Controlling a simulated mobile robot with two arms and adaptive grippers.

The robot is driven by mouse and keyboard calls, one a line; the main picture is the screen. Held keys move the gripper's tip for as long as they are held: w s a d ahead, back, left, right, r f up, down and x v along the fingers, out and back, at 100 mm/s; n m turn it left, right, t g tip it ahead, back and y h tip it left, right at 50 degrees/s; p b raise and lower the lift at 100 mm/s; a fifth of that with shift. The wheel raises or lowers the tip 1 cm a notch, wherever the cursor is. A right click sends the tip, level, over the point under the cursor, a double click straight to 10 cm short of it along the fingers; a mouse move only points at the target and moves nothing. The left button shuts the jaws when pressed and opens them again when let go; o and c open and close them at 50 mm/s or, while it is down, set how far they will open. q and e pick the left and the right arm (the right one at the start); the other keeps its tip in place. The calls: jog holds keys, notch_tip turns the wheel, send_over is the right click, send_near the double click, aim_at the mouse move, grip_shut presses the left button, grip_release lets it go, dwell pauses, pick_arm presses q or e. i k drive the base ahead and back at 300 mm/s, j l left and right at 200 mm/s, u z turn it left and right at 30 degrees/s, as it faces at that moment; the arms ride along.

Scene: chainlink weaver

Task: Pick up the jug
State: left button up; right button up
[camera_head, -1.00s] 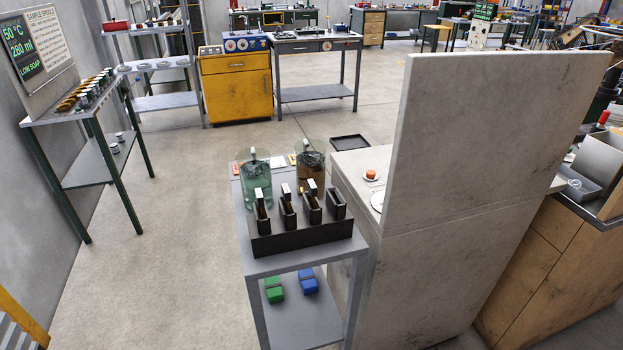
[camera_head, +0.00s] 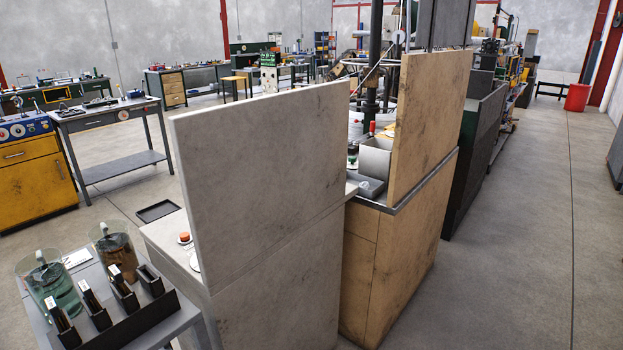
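Two clear vessels that look like jugs stand on a small grey table (camera_head: 180,325) at the lower left. One is greenish (camera_head: 48,283) and holds a clear green-tinted liquid. The other is brownish (camera_head: 117,250) and holds dark brown contents. I cannot tell which one is the task's jug. A dark rack (camera_head: 140,318) with several upright black holders stands in front of them and partly covers their lower parts. Neither of my grippers is in view.
A tall pale panel (camera_head: 262,180) on a grey cabinet stands just right of the small table. A wooden cabinet with an upright board (camera_head: 425,110) is beyond it. A yellow cabinet (camera_head: 38,180) and a grey workbench (camera_head: 110,120) are at the left. The floor at the right is open.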

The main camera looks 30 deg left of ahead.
aim_at(44, 274)
jog(key=k+j, duration=0.1)
jog(key=j, duration=0.3)
jog(key=j+z, duration=0.15)
jog(key=j, duration=0.2)
jog(key=k+j, duration=0.15)
jog(key=j, duration=0.2)
jog(key=k+j+z, duration=0.1)
jog(key=j, duration=0.3)
jog(key=k+j+z, duration=0.1)
jog(key=j, duration=0.25)
jog(key=k+j, duration=0.15)
jog(key=j, duration=0.2)
jog(key=z, duration=0.05)
